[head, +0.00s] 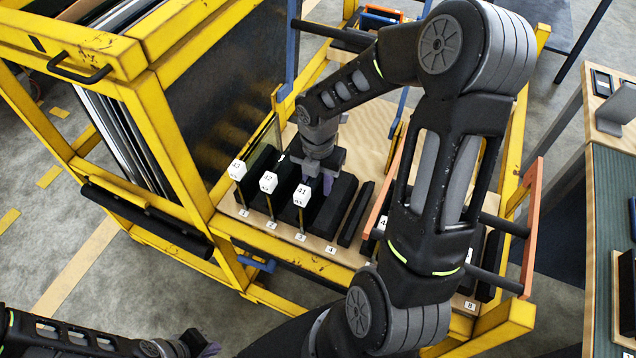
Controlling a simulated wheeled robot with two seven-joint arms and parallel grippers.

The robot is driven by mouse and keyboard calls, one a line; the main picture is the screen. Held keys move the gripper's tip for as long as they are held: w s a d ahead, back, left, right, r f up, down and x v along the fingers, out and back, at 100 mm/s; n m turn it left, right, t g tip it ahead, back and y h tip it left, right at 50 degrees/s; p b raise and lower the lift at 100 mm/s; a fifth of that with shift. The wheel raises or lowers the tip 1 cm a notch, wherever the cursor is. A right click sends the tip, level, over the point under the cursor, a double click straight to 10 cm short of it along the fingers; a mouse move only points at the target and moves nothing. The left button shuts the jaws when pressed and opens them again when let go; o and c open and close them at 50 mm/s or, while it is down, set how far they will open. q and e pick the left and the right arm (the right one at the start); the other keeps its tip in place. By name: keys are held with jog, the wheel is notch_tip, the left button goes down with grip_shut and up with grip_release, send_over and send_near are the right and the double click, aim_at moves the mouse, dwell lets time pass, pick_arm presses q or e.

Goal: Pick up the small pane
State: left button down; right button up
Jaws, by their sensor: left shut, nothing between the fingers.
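Thin upright panes stand edge-on in the dark slotted rack (352,212) on the trolley's wooden deck. White numbered cubes, seemingly 43 (237,170), 42 (268,182) and 41 (301,195), sit at their near edges. I cannot tell which pane is the small one; the glass is barely visible. My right gripper (328,184) points down into the rack, just behind and right of cube 41. Its fingers are largely hidden, so I cannot tell whether it holds a pane. My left gripper (208,349) is shut and empty at the bottom edge, well away from the rack.
The yellow trolley frame (180,150) surrounds the deck, with dark sheets upright on its left side. Orange and blue uprights and black padded bars stand close to my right arm. A workbench (608,215) is at the right.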

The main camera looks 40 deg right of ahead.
dwell(0.6)
grip_shut()
dwell(1.2)
